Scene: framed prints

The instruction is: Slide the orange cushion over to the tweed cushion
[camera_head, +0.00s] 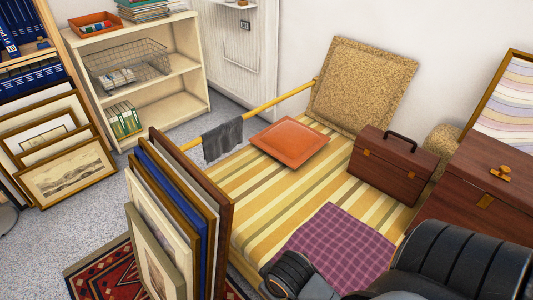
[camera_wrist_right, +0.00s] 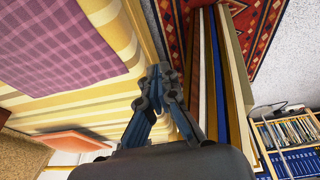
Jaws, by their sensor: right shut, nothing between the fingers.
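The orange cushion (camera_head: 290,141) lies flat on the striped daybed (camera_head: 262,205), near its far side. It also shows at the lower left of the right wrist view (camera_wrist_right: 72,142). The tweed cushion (camera_head: 362,85) is a mottled tan square leaning upright against the wall at the back of the daybed, a short gap from the orange one. A speckled tan patch, which looks like it, shows in the wrist view (camera_wrist_right: 18,157). My right gripper (camera_wrist_right: 160,72) is shut and empty by the daybed's front edge, well apart from both cushions. My left gripper is not in view.
A brown case (camera_head: 396,165) stands on the daybed right of the orange cushion. A purple checked cloth (camera_head: 335,245) lies in front. Framed prints (camera_head: 180,215) stand at the daybed's left end. A wooden rail (camera_head: 262,108) with a grey cloth (camera_head: 222,141) runs behind.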

